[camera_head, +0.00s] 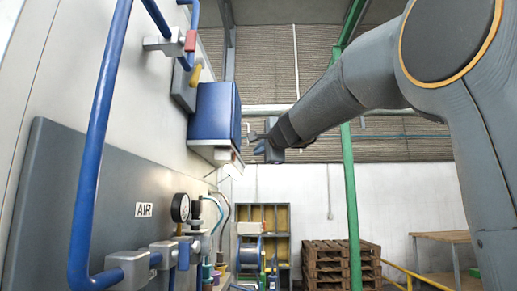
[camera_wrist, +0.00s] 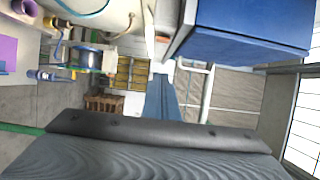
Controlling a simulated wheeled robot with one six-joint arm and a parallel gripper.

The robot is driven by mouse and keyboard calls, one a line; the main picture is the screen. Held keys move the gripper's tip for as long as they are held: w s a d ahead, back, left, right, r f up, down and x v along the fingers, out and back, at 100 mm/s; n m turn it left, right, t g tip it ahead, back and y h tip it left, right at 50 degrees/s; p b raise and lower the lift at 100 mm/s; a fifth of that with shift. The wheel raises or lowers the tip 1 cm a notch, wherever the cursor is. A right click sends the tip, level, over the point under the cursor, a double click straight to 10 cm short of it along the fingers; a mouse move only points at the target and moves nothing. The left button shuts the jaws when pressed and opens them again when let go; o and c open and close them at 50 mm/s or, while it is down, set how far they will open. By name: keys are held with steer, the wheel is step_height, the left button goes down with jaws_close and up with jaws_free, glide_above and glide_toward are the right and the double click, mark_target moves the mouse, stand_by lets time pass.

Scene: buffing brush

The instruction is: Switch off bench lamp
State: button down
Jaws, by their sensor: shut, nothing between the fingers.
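No bench lamp or lamp switch can be told for sure in either view. A blue box (camera_head: 215,112) with a pale, bright lower part is mounted on the left wall in the head view. It also shows large at the top right of the wrist view (camera_wrist: 245,35). My gripper (camera_head: 262,147) is small in the head view, just right of the blue box's lower part, with a gap seen between them. In the wrist view, my gripper (camera_wrist: 161,82) points away, shut and empty, below and left of the box.
Blue pipes (camera_head: 93,150) and a pressure gauge (camera_head: 180,207) are on the left wall panel. A yellow rack (camera_head: 270,217), stacked pallets (camera_head: 325,265) and a green post (camera_head: 350,190) stand farther back. A wooden bench (camera_head: 440,237) is at right.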

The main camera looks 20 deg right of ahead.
steer(key=w+a+p, duration=0.3)
steer(key=w+a, duration=0.1)
steer(key=w, duration=0.3)
steer(key=shift+a+p, duration=0.2)
steer(key=shift+p, duration=0.1)
steer(key=shift+w, duration=0.1)
